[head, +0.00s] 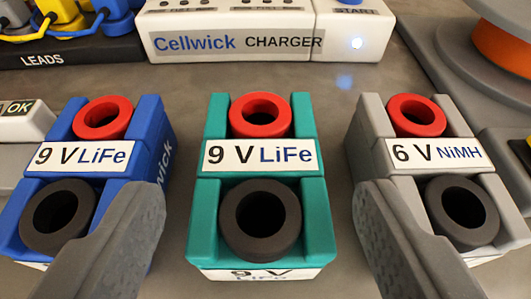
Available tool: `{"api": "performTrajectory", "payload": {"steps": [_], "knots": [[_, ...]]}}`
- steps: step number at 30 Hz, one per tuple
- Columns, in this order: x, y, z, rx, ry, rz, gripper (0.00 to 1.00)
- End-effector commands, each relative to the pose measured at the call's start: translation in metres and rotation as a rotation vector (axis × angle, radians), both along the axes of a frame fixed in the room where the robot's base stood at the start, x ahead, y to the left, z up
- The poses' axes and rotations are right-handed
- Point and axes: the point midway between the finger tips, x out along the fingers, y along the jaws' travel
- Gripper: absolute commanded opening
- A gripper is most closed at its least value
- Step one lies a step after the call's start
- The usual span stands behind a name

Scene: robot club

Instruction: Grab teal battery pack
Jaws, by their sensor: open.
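The teal battery pack (206,182) stands in the lower middle of the head view, labelled 9 V LiFe. It has a red ring terminal at the back and a dark ring terminal at the front. My gripper (258,208) is open, its two grey fingers apart at the lower left and lower right. The teal pack appears between the fingers and nothing is held. I cannot tell how far above or in front of the fingertips it is.
A blue 9 V LiFe pack (151,140) stands left and a grey 6 V NiMH pack (372,125) right, both partly behind my fingers. Narrow gaps separate them from the teal pack. A white Cellwick charger (180,20) and a leads holder (100,50) are behind. An orange spool (505,45) is far right.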

Motion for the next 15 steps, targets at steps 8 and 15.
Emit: {"api": "performTrajectory", "payload": {"steps": [8, 15], "knots": [[0.029, -0.001, -0.015, -0.001, 0.0, 0.001, 0.62], [0.03, -0.001, -0.014, -0.001, -0.001, 0.002, 0.59]]}}
